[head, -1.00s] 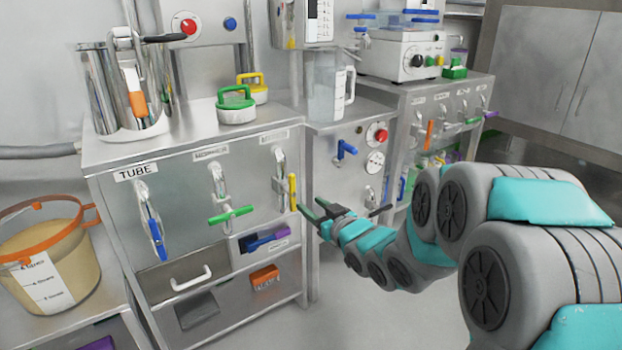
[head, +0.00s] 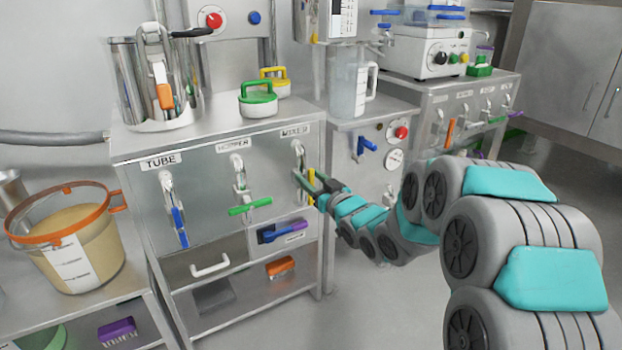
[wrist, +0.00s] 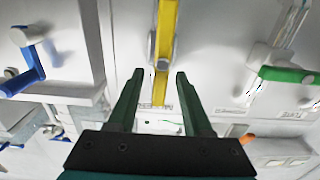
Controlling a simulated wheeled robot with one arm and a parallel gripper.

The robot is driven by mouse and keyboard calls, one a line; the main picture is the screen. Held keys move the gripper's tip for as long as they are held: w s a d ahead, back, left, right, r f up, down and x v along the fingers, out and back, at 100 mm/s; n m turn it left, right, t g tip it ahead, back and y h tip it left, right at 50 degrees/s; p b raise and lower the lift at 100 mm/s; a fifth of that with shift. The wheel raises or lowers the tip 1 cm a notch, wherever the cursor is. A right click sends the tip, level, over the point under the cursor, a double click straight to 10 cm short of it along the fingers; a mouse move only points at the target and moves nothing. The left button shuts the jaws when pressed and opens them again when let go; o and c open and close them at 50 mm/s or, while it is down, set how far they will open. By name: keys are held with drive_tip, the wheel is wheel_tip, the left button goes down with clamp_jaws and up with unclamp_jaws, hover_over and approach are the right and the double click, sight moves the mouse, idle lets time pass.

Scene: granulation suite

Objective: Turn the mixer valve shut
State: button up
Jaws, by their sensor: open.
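The mixer valve (head: 298,150) is at the right end of the steel cabinet's front panel, below the MIXER label (head: 295,131). Its yellow handle (head: 311,181) hangs close to upright; in the wrist view the yellow handle (wrist: 166,40) runs down from the top edge. My gripper (head: 308,179) is at this handle, with its dark green fingers apart. In the wrist view my gripper (wrist: 159,76) is open, and the handle's end shows between the two fingertips. I cannot tell whether either finger touches it. The fingers partly hide the handle in the head view.
The hopper valve's green handle (head: 250,206) lies crosswise to the left; the tube valve's blue handle (head: 180,228) hangs down farther left. A blue-handled valve (head: 366,144) is on the unit to the right. A drawer handle (head: 210,266) sticks out below. Floor in front is clear.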

clamp_jaws()
idle(0.4)
